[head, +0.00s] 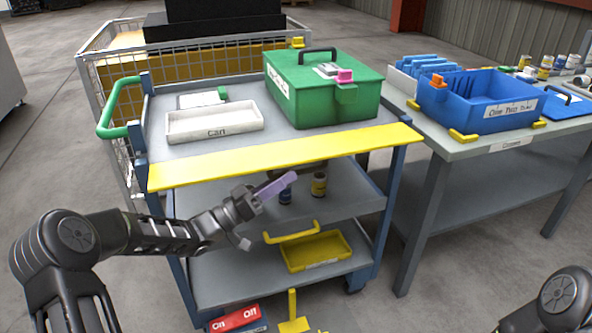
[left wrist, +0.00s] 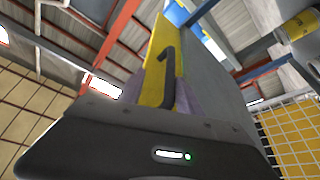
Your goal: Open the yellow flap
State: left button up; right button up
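The yellow flap (head: 285,158) runs along the front edge of the cart's top, a long strip that looks roughly level. In the left wrist view the yellow flap (left wrist: 152,84) shows from below, with a dark hooked handle (left wrist: 168,66) on it. My left gripper (head: 290,178) is just under the flap's front, its purple fingers pointing right and away. In the wrist view the left gripper (left wrist: 160,88) has its fingers apart, with the handle seen between them; contact cannot be told. My right gripper is out of view.
On the cart's top stand a white tray (head: 214,122) and a green box (head: 350,105). Two small bottles stand on the middle shelf (head: 350,203), and a yellow tray (head: 316,252) sits lower. A table with a blue bin (head: 480,100) stands at the right.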

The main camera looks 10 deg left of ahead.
pick_arm(q)
jog(key=shift+v, duration=1.2)
jog(key=shift+a, duration=0.1)
jog(key=b+v, duration=0.2)
jog(key=v, duration=0.6)
jog(key=shift+a+f+b, duration=0.35)
jog(key=shift+a+b, duration=0.05)
jog(key=shift+a, duration=0.05)
